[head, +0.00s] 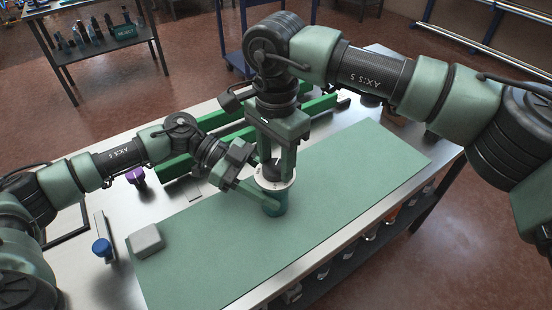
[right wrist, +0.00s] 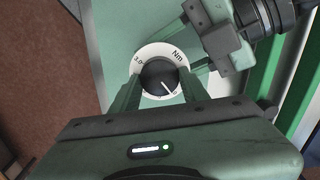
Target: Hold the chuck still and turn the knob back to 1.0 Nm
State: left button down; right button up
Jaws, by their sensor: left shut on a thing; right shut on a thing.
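The chuck (head: 274,206) is a teal cylinder standing upright on the green mat, with a white dial ring (head: 266,184) on top. My left gripper (head: 264,198) is shut on the chuck from the left, below the ring. My right gripper (head: 276,168) comes from above and is shut on the dark knob (right wrist: 160,77) at the dial's centre. In the right wrist view the ring (right wrist: 148,54) shows "3.0" at upper left and "Nm" at upper right. The knob's white pointer line points to the lower right; the mark it meets is too small to read. Fingers hide the ring's sides.
The green mat (head: 340,200) covers the front of the metal table and is mostly clear. A grey block (head: 146,240) and a blue-knobbed item (head: 102,248) lie at left. A purple item (head: 136,176) and green rails (head: 176,165) are behind.

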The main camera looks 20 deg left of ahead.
aim_at(276, 166)
jog(key=shift+r, duration=0.1)
jog(key=o, duration=1.4)
notch_tip(276, 166, up, 12)
pick_arm(q)
jog(key=c, duration=0.5)
grip_release()
